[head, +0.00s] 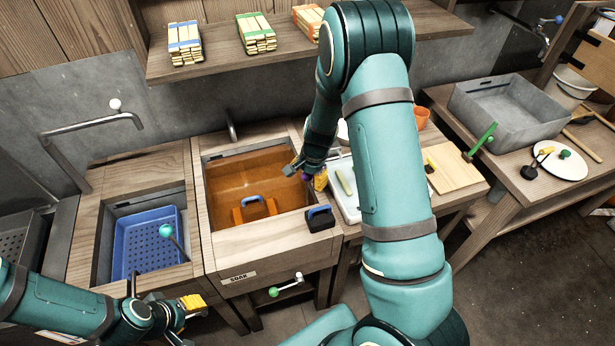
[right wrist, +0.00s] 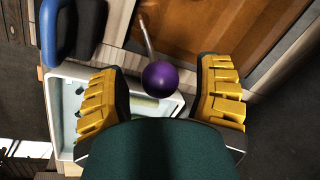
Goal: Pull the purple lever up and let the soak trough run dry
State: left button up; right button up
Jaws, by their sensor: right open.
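The soak trough (head: 262,240), with a SOAK label on its front, holds amber-brown liquid (head: 235,177) in the head view. The purple lever (right wrist: 161,78) shows in the right wrist view as a round knob on a thin metal rod. In the head view the purple knob (head: 306,176) is small and partly hidden by my right gripper (head: 308,174). My right gripper is open, with its yellow fingers on either side of the knob and gaps visible on both sides.
A blue-handled float (head: 254,204) is in the trough, and a dark blue-handled block (head: 320,217) sits on its front right corner. A green-knobbed lever (head: 286,286) sticks out in front. A blue basket (head: 149,242) is in the left basin. A white tray (head: 345,190) stands at right.

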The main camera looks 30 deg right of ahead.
jog(key=shift+f, duration=0.1)
grip_shut()
notch_tip(320, 180, up, 5)
jog(key=p, duration=0.3)
jog(key=shift+f+p, duration=0.2)
jog(key=shift+p, duration=0.15)
jog(key=shift+w, duration=0.15)
grip_release()
notch_tip(320, 180, up, 12)
jog(key=s, duration=0.2)
jog(key=shift+s+d+f, duration=0.15)
jog(key=shift+s+d, duration=0.05)
jog(key=shift+d, duration=0.15)
